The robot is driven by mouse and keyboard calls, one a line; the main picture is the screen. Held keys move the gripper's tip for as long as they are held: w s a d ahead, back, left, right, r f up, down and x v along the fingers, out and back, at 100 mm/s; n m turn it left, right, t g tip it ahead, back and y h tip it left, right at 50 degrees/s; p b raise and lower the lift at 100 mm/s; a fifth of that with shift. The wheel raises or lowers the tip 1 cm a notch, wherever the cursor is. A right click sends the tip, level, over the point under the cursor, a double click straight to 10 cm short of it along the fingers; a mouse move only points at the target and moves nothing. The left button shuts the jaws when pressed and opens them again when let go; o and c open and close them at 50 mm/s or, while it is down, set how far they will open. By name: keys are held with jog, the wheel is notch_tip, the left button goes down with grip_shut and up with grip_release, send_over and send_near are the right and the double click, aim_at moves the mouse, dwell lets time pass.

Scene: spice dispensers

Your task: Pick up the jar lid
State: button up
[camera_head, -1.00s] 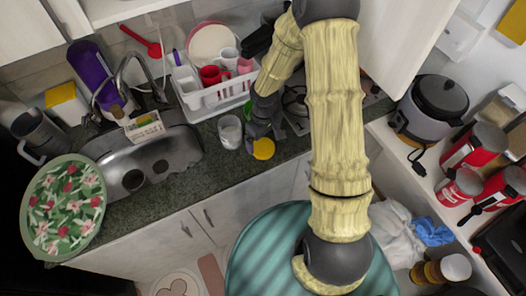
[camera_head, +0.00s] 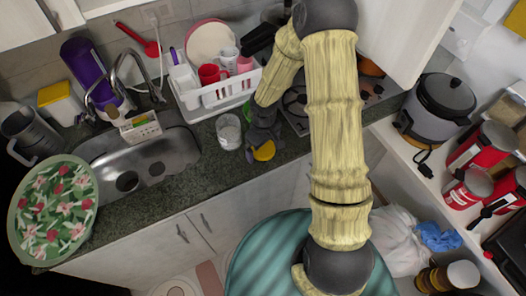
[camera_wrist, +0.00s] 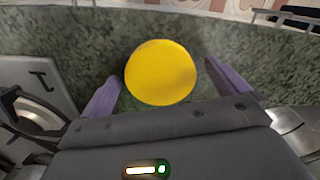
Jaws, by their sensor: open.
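The jar lid is a round yellow disc (camera_head: 265,151) on the dark green counter near its front edge. In the wrist view the yellow lid (camera_wrist: 160,72) lies between and a little beyond my two purple fingertips. My gripper (camera_head: 262,150) is right at the lid, and in the head view it covers part of it. In the wrist view my gripper (camera_wrist: 163,80) is open, with a visible gap between each finger and the lid. Nothing is held.
A clear glass jar (camera_head: 229,131) stands on the counter just left of my gripper. A white dish rack (camera_head: 225,92) with cups is behind it, and a sink (camera_head: 140,160) is to the left. The stove (camera_head: 297,108) is to the right, partly behind my arm.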

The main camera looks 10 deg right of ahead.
aim_at(264, 148)
dwell(0.4)
jog(key=c, duration=1.1)
jog(key=shift+o, duration=0.2)
jog(key=shift+r, duration=0.2)
notch_tip(264, 148, up, 10)
jog(key=p, duration=0.8)
jog(key=shift+p, duration=0.3)
jog(key=shift+d+f, duration=0.1)
jog(key=shift+f, duration=0.1)
